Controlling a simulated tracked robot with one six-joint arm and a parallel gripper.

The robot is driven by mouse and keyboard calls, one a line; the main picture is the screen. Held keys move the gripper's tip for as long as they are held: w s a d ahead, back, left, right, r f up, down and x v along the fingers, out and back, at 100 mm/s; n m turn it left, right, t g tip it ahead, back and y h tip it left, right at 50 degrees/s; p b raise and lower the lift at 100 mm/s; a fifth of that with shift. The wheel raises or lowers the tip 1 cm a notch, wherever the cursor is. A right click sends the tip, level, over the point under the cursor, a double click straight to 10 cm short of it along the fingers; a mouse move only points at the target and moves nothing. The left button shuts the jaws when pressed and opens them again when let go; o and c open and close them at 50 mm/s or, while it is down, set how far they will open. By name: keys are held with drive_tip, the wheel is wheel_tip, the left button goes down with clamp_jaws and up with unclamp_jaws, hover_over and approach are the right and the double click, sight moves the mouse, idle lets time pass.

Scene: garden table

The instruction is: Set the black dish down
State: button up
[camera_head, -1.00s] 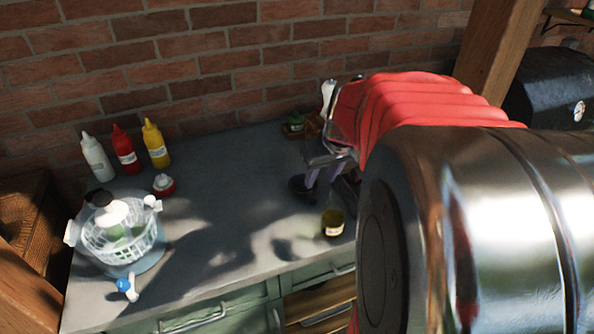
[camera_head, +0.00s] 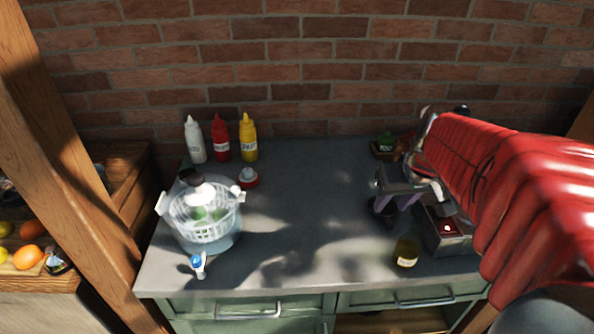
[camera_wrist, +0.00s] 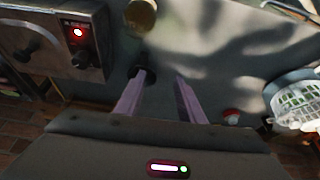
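My gripper (camera_wrist: 161,73) is over the grey counter with its two purple fingers apart. It shows in the head view (camera_head: 398,198) at the right of the counter. A small black dish (camera_head: 380,209) shows just below and left of the fingertips in the head view. In the wrist view the dish (camera_wrist: 148,70) shows as a dark round shape at the tip of the left finger, partly covered by it. The space between the fingers looks empty. I cannot tell whether the dish touches that finger.
A yellowish jar (camera_head: 406,254) stands near the front edge. A metal box with a red light (camera_head: 447,234) is right of it. A salad spinner (camera_head: 205,215), a red-and-white container (camera_head: 248,178) and squeeze bottles (camera_head: 220,140) stand left. The counter's middle is clear.

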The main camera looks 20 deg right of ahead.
drive_tip(key=s+a+n, duration=0.1)
drive_tip(key=s+a, duration=0.2)
drive_tip(key=a, duration=0.4)
drive_tip(key=s+a+r, duration=0.1)
drive_tip(key=s+a, duration=0.2)
drive_tip(key=a, duration=0.3)
drive_tip(key=s+a+n+t+y, duration=0.1)
drive_tip(key=s+a, duration=0.2)
drive_tip(key=a, duration=0.4)
drive_tip(key=shift+s+a+r+n, duration=0.2)
drive_tip(key=shift+a+r+n, duration=0.1)
drive_tip(key=shift+a+r, duration=0.05)
drive_tip(key=shift+c, duration=0.5)
